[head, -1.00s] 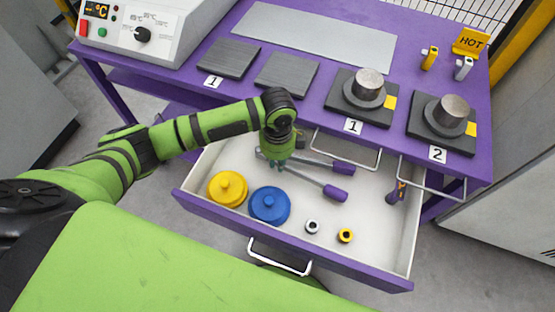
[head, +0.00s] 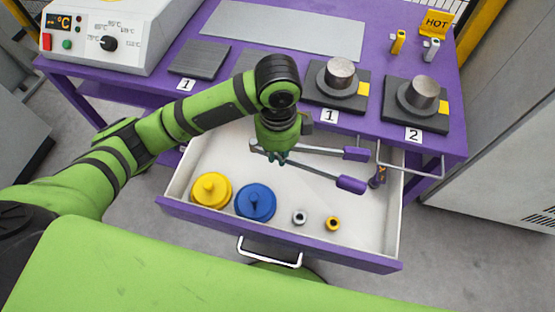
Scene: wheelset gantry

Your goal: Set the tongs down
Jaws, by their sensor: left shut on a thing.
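The tongs (head: 340,182) have two grey metal arms with purple handle ends pointing right. They are over the open drawer (head: 300,232) of the purple bench. My left gripper (head: 277,158) is over the back middle of the drawer, pointing down, and is shut on the tongs near their left end. My own wrist hides most of the grip and part of the tongs' jaw end. I cannot tell whether the tongs touch the drawer floor. My right gripper is not in view.
The drawer also holds a yellow lidded disc (head: 211,190), a blue one (head: 255,203), two small rings (head: 333,224) and a dark tool (head: 377,177).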

